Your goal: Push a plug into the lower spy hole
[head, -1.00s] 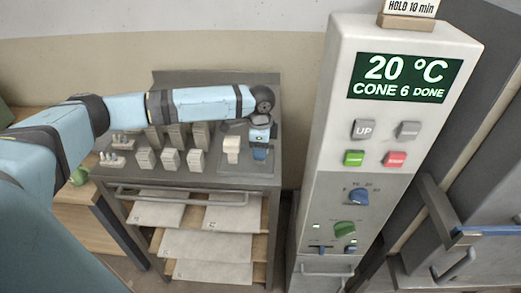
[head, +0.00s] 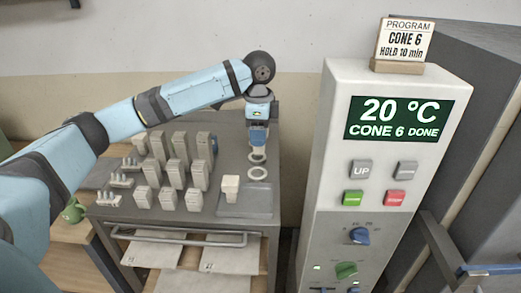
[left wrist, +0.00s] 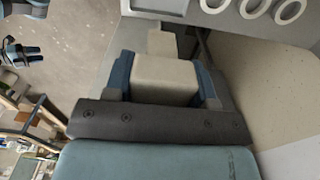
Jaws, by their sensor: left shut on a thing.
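My left gripper (head: 258,133) is raised over the back right of the grey table in the head view. In the left wrist view its two blue fingers (left wrist: 163,78) are shut on a cream plug (left wrist: 163,82), with a narrower block-shaped part pointing away from the gripper. In the head view the held plug cannot be made out clearly. Another cream plug (head: 230,188) stands on the grey tray (head: 262,206), left of and nearer than the gripper. I cannot make out a spy hole in either view.
White rings (head: 258,174) lie below the gripper; rings also show in the left wrist view (left wrist: 287,11). Several grey blocks (head: 167,199) stand on the table (head: 118,219). The white controller (head: 334,180) stands to the right, with the grey kiln (head: 490,170) beyond it.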

